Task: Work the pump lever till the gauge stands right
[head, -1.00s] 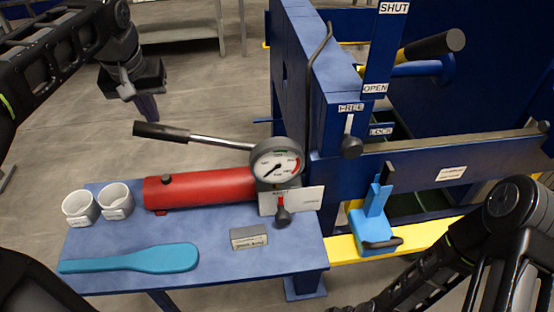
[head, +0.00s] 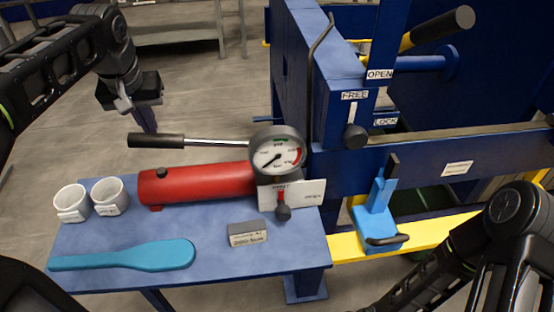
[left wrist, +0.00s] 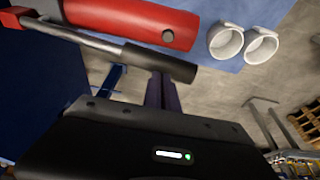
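The pump lever (head: 205,142) has a black grip (head: 155,140) and lies nearly level above the red pump cylinder (head: 200,183). The round gauge (head: 278,151) stands at the cylinder's right end. Its needle points to the lower left, away from the red arc at the right. My left gripper (head: 147,122) is beside the black grip, pointing down, with its fingertips close to the grip. In the left wrist view its dark fingers (left wrist: 165,88) reach the edge of the grip (left wrist: 160,62). Contact and finger gap cannot be told. My right gripper is not in view.
A small red-stemmed lever with a black knob (head: 283,212) hangs below the gauge. Two white cups (head: 72,204), a teal paddle (head: 130,255) and a grey block (head: 247,234) are on the blue table (head: 200,275). The blue press frame (head: 300,75) rises at the right.

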